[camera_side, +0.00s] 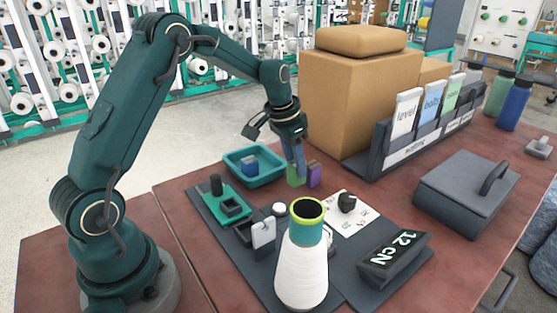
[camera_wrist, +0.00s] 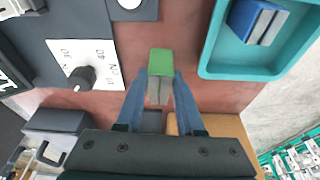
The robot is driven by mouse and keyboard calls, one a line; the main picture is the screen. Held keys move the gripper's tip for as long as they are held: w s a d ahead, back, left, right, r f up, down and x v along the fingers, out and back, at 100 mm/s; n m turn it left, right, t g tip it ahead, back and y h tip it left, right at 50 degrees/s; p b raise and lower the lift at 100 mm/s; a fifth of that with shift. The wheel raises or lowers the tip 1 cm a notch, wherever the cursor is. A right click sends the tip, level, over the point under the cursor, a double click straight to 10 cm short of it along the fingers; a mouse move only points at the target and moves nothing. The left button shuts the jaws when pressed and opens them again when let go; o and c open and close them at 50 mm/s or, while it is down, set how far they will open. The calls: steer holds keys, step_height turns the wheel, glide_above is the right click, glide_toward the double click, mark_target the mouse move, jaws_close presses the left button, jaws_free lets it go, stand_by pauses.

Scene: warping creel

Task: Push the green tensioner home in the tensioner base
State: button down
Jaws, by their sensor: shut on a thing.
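My gripper (camera_wrist: 161,80) is shut on the green tensioner (camera_wrist: 161,58), a small block with a green part and a grey part. In the side view the green tensioner (camera_side: 295,178) is low beside the back edge of the dark board; whether it touches the table is unclear. The tensioner base is not labelled. A dark square socket (camera_side: 232,207) on a teal plate (camera_side: 217,189) is a likely candidate, to the front left of my gripper. The tensioner is clearly apart from it. The wrist view does not clearly show that socket.
A teal tray (camera_side: 268,180) holds a blue block (camera_side: 250,167). A white yarn cone (camera_side: 301,265), a knob on a white dial card (camera_side: 347,203) and a 12 cN display (camera_side: 393,254) stand nearby. A cardboard box (camera_side: 350,95) rises behind.

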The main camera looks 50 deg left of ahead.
mark_target(293, 166)
steer(key=shift+r, duration=0.3)
steer(key=shift+w+v, duration=0.25)
steer(key=shift+v, duration=0.7)
steer(key=shift+w+v, duration=0.2)
steer(key=shift+v, duration=0.75)
steer(key=shift+s+d+f+m+h, duration=0.1)
steer(key=shift+s+m+h, duration=0.1)
steer(key=shift+m, duration=0.4)
steer(key=shift+s+d+f+m+h, duration=0.1)
steer(key=shift+s+m, duration=0.15)
steer(key=shift+m, duration=0.35)
steer(key=s+d+r+m+g+h, duration=0.1)
steer(key=s+d+m, duration=0.2)
steer(key=s+m, duration=0.5)
steer(key=s+d+r+m+g+h, duration=0.1)
steer(key=s+d+r+m+g, duration=0.1)
steer(key=s+m, duration=0.5)
steer(key=shift+a+x, duration=0.25)
steer(key=shift+x, duration=0.9)
steer(key=shift+a+x, duration=0.2)
steer(key=shift+x, duration=0.95)
steer(key=shift+f, duration=0.5)
steer(key=shift+f, duration=0.6)
steer(key=shift+f, duration=0.65)
